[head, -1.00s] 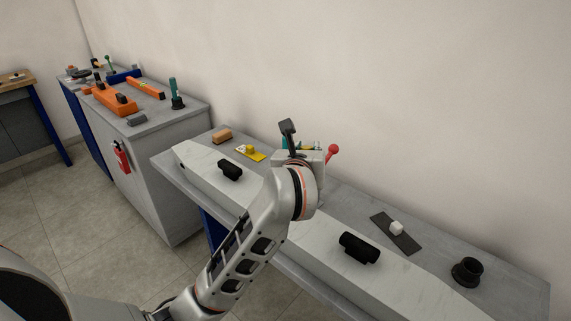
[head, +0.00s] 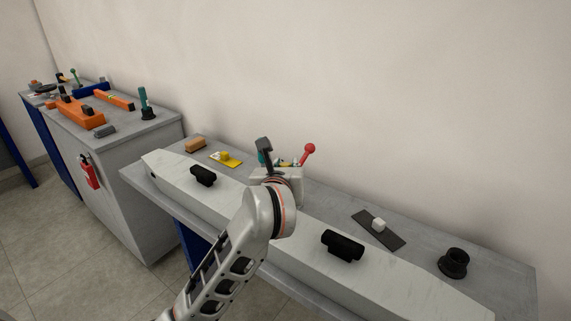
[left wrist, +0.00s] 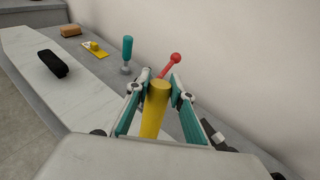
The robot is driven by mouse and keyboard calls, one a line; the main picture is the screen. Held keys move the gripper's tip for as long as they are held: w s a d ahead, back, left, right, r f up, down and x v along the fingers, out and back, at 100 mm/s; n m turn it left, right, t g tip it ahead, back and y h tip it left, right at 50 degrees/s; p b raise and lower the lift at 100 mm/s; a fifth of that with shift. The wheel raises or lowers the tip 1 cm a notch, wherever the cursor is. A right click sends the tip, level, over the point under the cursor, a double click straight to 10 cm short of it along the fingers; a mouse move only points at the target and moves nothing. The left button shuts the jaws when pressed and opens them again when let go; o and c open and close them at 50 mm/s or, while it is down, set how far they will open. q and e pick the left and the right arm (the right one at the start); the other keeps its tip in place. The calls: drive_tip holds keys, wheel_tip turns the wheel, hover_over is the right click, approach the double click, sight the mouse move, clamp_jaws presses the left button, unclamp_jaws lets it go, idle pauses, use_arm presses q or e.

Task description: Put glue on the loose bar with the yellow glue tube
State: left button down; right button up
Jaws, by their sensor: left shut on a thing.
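My left gripper (left wrist: 160,84) is shut on the yellow glue tube (left wrist: 153,110), which stands between its teal-padded fingers in the left wrist view. In the head view the gripper (head: 279,167) is over the bench, and my own wrist hides most of the tube. A long pale bar (head: 298,240) with two black grips (head: 343,245) lies along the front of the bench, below and in front of the gripper. I cannot tell whether the tube touches anything. My right gripper is not in view.
A red-knobbed tool (head: 308,151), a yellow block on a plate (head: 226,158) and a tan block (head: 195,145) are at the back of the bench. A dark strip with a white cube (head: 378,224) and a black ring part (head: 453,263) are at right. A grey cabinet (head: 140,195) stands left.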

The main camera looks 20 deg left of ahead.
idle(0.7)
use_arm(q)
drive_tip(key=shift+f+b, duration=0.4)
drive_tip(key=shift+f, duration=0.3)
drive_tip(key=shift+f+b, duration=0.2)
drive_tip(key=shift+b, duration=0.15)
drive_tip(key=shift+a, duration=0.15)
